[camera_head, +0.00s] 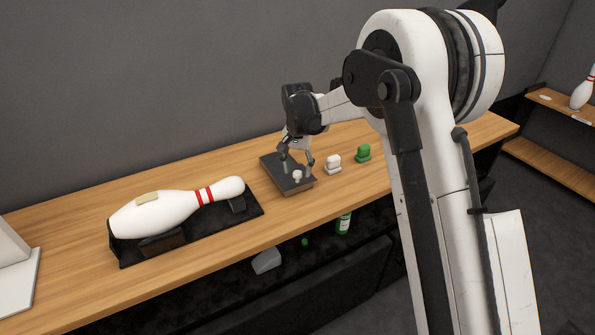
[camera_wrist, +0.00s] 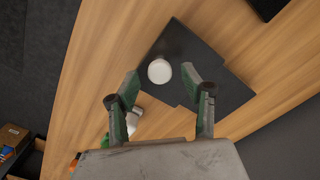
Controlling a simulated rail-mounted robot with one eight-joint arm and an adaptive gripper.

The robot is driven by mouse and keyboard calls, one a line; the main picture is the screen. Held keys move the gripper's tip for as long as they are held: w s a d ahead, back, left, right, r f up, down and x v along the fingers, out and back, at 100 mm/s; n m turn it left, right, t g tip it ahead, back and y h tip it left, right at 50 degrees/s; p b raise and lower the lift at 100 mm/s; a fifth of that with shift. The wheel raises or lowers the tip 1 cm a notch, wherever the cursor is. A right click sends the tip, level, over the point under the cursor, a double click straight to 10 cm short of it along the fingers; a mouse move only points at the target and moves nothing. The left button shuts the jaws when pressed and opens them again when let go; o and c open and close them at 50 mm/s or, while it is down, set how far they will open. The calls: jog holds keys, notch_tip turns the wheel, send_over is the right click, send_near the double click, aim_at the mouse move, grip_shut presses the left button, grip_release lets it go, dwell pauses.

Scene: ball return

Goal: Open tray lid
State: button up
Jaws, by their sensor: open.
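The tray is a flat dark square box (camera_head: 301,188) on the wooden counter, with a dark lid (camera_wrist: 185,43) that looks closed. A round white knob (camera_wrist: 159,71) stands on the lid; it also shows in the head view (camera_head: 297,176). My gripper (camera_head: 296,165) is over the tray, pointing down. In the wrist view my gripper (camera_wrist: 160,80) is open, with one green-padded finger on each side of the knob.
A bowling pin (camera_head: 165,212) lies on a black stand (camera_head: 254,211) left of the tray. A white object (camera_head: 333,163) and a green object (camera_head: 363,153) stand right of it. A green-and-white bottle (camera_head: 343,224) is on the dark shelf below. Bare counter lies between these.

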jog(key=shift+f, duration=0.7)
jog(key=shift+c, duration=0.5)
grip_shut()
